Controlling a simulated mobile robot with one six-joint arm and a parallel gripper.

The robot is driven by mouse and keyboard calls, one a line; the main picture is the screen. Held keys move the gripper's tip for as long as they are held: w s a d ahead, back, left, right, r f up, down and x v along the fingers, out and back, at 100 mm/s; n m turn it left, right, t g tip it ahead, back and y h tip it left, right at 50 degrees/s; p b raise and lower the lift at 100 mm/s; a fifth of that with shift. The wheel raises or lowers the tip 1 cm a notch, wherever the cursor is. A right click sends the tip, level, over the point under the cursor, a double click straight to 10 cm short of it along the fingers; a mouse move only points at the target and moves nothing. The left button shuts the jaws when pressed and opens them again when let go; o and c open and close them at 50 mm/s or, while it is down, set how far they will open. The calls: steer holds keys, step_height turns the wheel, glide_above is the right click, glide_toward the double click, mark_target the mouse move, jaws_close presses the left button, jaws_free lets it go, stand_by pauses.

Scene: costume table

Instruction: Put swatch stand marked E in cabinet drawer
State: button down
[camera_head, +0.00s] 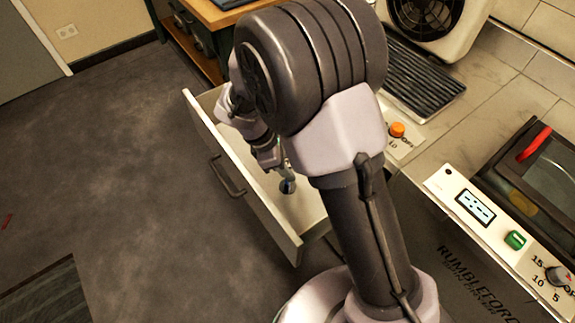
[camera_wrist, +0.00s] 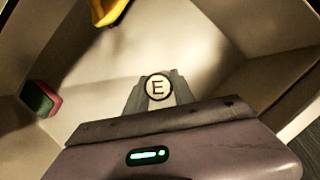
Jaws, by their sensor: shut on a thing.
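The swatch stand marked E (camera_wrist: 158,87) shows its round white top with a black E between my fingers in the wrist view. My gripper (camera_wrist: 157,97) is shut on it. In the head view, my gripper (camera_head: 272,158) reaches down into the open cabinet drawer (camera_head: 240,170), and the dark lower end of the stand (camera_head: 287,186) shows just below it, over the drawer's pale floor. I cannot tell whether the stand touches the floor. The drawer's walls surround the stand in the wrist view.
A yellow thing (camera_wrist: 106,10) is at the top of the wrist view, and a green and red block (camera_wrist: 41,99) is by the drawer's left wall. The drawer floor around the stand looks clear. An appliance with a green button (camera_head: 515,240) stands on the right.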

steer(key=shift+f, duration=0.45)
stand_by(0.3)
steer(key=c, duration=0.6)
jaws_free()
step_height(320, 180, up, 7)
steer(key=p, duration=0.7)
steer(key=shift+r, duration=0.15)
